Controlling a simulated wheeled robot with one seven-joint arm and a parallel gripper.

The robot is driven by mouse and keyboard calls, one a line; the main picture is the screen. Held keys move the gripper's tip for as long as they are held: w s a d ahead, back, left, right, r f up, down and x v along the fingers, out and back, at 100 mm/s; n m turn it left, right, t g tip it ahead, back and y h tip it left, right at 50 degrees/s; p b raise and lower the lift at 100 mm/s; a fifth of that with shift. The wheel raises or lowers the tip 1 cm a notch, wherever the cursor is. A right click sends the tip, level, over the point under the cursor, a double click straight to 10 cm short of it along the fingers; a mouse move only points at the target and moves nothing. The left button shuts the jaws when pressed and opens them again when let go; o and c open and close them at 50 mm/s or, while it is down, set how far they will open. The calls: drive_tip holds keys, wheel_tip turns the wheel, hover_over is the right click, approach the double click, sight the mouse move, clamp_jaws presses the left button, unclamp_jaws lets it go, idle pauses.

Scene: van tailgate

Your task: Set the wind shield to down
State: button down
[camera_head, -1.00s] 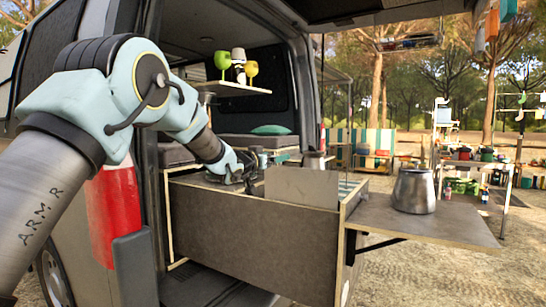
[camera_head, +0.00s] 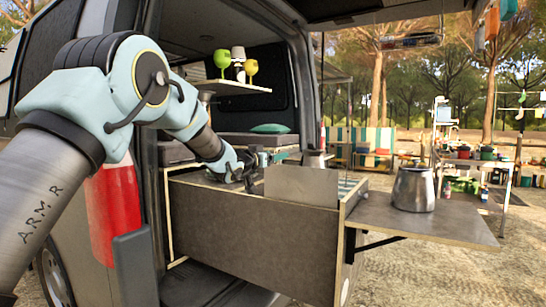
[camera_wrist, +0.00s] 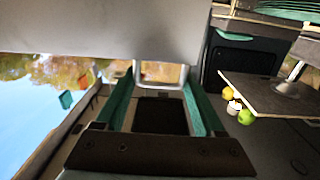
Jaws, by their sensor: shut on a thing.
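The wind shield (camera_head: 301,187) is a flat grey-beige panel standing upright on the kitchen box at the van's tailgate. My gripper (camera_head: 255,178) is at the panel's left end, behind the box's front wall. In the wrist view a large pale grey panel, seemingly the wind shield (camera_wrist: 110,25), fills the top. The two teal fingers of my gripper (camera_wrist: 160,80) reach up to its edge and a small pale frame there. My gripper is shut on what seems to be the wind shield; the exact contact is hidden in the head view.
The kitchen box (camera_head: 250,222) has a dark front. A side shelf (camera_head: 430,222) at its right holds a steel pot (camera_head: 413,189). A kettle (camera_head: 315,159) stands behind the panel. Goblets stand on a van shelf (camera_head: 232,88).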

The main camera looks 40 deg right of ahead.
sight(272, 193)
drive_tip(key=shift+w, duration=0.15)
wheel_tip(272, 193, down, 12)
drive_tip(key=b, duration=0.8)
drive_tip(key=shift+a+f, duration=0.1)
drive_tip(key=shift+f, duration=0.15)
drive_tip(key=shift+w+f, duration=0.1)
drive_tip(key=shift+c, duration=1.1)
unclamp_jaws()
drive_tip(key=shift+s+a, duration=0.2)
drive_tip(key=shift+a, duration=0.05)
drive_tip(key=b+v, duration=0.1)
drive_tip(key=v, duration=0.9)
drive_tip(key=shift+a+b, duration=0.15)
drive_tip(key=shift+b, duration=0.15)
